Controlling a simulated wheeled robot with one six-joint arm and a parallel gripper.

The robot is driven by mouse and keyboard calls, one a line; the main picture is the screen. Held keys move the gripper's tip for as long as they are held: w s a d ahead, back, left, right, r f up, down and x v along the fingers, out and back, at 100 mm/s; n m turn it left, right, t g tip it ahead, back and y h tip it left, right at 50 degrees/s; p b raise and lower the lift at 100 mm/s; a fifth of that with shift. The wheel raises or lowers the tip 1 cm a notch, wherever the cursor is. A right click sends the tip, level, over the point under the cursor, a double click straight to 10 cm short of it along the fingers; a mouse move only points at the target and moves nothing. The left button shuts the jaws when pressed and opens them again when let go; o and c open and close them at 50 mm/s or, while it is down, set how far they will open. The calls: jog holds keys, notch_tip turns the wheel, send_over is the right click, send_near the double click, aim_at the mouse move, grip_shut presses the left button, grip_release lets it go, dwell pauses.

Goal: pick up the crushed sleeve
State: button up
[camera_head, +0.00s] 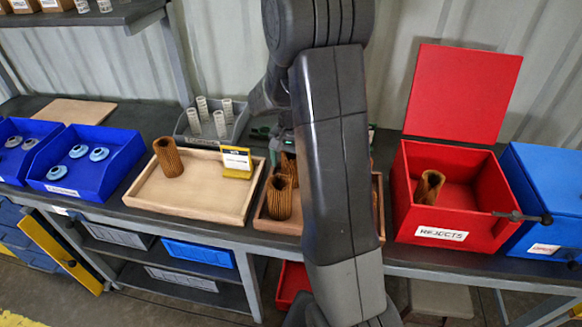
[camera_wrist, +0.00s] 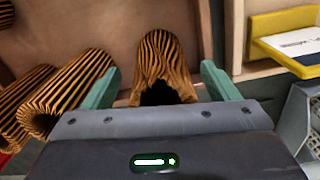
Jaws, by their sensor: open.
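In the wrist view, a brown pleated sleeve (camera_wrist: 163,62) is between the two teal fingers of my gripper (camera_wrist: 160,84). The fingers are apart, with a gap on each side of it. Its dark opening faces the gripper body, which hides its lower edge. It looks narrower at the far end, but I cannot tell for sure whether it is crushed. In the head view, a pleated sleeve (camera_head: 279,197) stands upright in the wooden tray (camera_head: 279,226), and another (camera_head: 289,163) is partly hidden behind it and my arm. My gripper is mostly hidden there.
Two more sleeves (camera_wrist: 76,80) (camera_wrist: 30,108) are close to the left finger in the wrist view. A yellow card holder (camera_head: 237,162) stands on the neighbouring tray (camera_head: 190,205), which holds one sleeve (camera_head: 168,157). The open red rejects box (camera_head: 440,237) holds one sleeve (camera_head: 429,187).

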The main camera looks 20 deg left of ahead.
jog(key=c, duration=1.1)
